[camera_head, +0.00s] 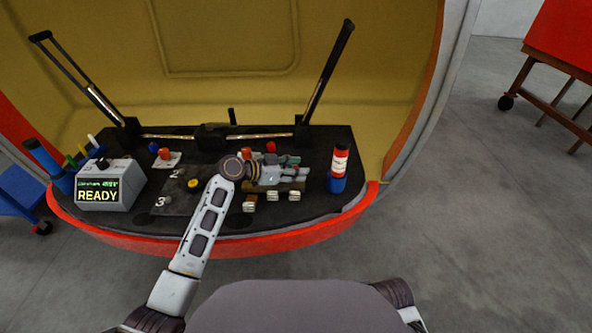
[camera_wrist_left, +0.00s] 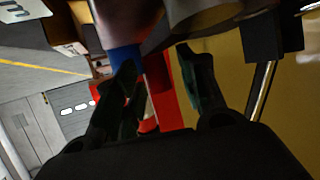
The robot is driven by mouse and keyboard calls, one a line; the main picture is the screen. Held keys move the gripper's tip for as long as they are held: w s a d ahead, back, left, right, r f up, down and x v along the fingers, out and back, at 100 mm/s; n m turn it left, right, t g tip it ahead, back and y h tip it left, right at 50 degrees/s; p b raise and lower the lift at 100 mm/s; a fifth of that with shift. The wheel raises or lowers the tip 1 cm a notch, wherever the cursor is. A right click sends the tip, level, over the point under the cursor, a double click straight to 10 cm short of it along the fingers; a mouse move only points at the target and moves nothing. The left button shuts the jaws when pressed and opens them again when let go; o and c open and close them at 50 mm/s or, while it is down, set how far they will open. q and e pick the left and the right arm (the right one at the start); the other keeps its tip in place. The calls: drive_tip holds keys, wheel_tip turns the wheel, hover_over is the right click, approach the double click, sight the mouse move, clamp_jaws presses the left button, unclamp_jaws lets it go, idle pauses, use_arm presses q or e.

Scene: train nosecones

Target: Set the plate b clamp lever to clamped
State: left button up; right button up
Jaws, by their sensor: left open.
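A tall black lever (camera_head: 328,70) stands tilted up and outward from a dark block at the right end of a metal bar. A paler lever with a loop-like top (camera_head: 72,68) tilts outward at the left end. A short black lever (camera_head: 232,117) sits on the middle block. I cannot tell which belongs to plate b. My left gripper (camera_head: 284,167) is over the right half of the dark table, left of the red and blue cylinder. In the left wrist view my left gripper (camera_wrist_left: 160,92) is open, with blue and red surfaces beyond its fingers. My right gripper is not in view.
The dark table (camera_head: 320,207) has a red rim. A grey box (camera_head: 104,186) reading READY stands on its left. A red and blue cylinder (camera_head: 338,168) stands at the right. Small pale blocks (camera_head: 272,195) and a yellow button (camera_head: 193,183) lie near my left arm.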

use_arm(q)
drive_tip(key=shift+c, duration=0.5)
clamp_jaws()
